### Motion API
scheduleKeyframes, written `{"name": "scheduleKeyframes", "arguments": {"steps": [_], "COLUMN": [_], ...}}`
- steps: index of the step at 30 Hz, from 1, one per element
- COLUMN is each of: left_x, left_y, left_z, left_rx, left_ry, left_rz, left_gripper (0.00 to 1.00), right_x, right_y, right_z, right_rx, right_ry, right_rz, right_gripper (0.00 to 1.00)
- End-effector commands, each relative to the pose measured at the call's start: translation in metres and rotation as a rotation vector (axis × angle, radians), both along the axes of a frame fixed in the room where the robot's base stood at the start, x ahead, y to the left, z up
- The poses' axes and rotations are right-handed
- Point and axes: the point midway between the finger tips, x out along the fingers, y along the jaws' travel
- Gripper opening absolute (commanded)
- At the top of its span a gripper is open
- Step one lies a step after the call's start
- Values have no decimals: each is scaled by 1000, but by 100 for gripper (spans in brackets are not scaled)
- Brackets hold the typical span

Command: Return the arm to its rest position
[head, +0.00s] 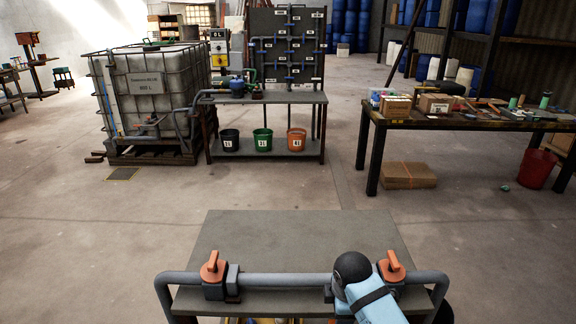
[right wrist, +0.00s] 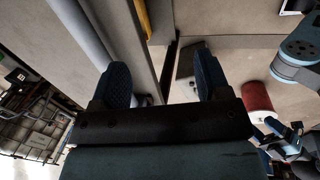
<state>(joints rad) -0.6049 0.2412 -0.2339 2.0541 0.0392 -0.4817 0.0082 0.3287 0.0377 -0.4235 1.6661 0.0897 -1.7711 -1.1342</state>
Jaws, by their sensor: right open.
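In the right wrist view my right gripper (right wrist: 163,88) shows two dark ribbed fingers set well apart, with nothing between them. My light blue right arm (head: 375,302) comes in at the bottom of the head view, by the right orange-handled valve (head: 391,268). It partly hides that valve and the pipe beside it. The fingers of this gripper cannot be made out in the head view.
A grey table (head: 300,235) stands close in front, with a grey pipe (head: 285,280) along its near side and a left orange-handled valve (head: 213,267). Behind are a caged tank (head: 150,85), a bench with three buckets (head: 263,140) and a cluttered workbench (head: 470,122). Open floor lies between.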

Motion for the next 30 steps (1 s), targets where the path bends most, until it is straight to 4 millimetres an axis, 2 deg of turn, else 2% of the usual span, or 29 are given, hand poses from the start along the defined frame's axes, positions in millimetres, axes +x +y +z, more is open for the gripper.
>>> {"name": "scheduleKeyframes", "arguments": {"steps": [5,14,17,22,24,30], "left_x": [6,6,6,6,6,6], "left_y": [-34,-33,-33,-33,-33,-33], "left_z": [8,8,8,8,8,8], "left_rx": [-103,-102,-101,-101,-101,-101], "left_ry": [0,1,1,1,1,1], "left_rz": [71,71,70,70,70,70], "left_gripper": [70,70,70,70,70,70], "right_x": [0,-47,-70,-125,-147,-198], "right_y": [0,-5,-8,-21,-27,-43], "right_z": [0,-60,-80,-107,-111,-111], "right_rx": [0,196,287,491,580,781], "right_ry": [0,-120,-167,-258,-295,-361], "right_rz": [0,-271,-394,-660,-764,-980], "right_gripper": [70,70,70,70,70,70]}}
